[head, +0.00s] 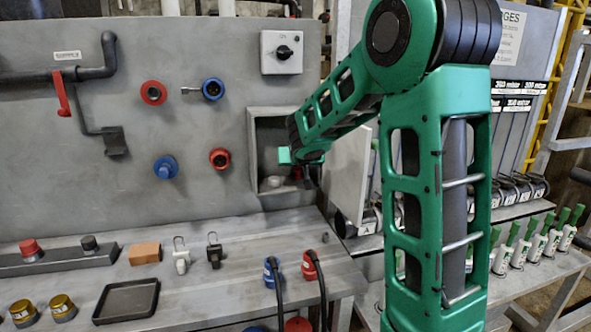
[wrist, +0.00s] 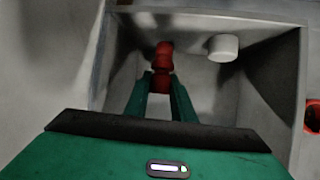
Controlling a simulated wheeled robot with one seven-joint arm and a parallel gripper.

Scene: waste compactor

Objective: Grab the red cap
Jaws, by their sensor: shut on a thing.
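The red cap (wrist: 162,65) shows in the wrist view inside a grey open box set in the wall. Its near part is between the two fingertips of my gripper (wrist: 162,88), which is shut on it. More red extends beyond the fingertips; I cannot tell whether it touches the box wall.
A white round piece (wrist: 223,47) is in the box beside the cap. The box's grey door (head: 347,175) stands open at right. A red socket (head: 220,158) is on the wall left of the box. The bench below holds a black tray (head: 127,300) and connectors.

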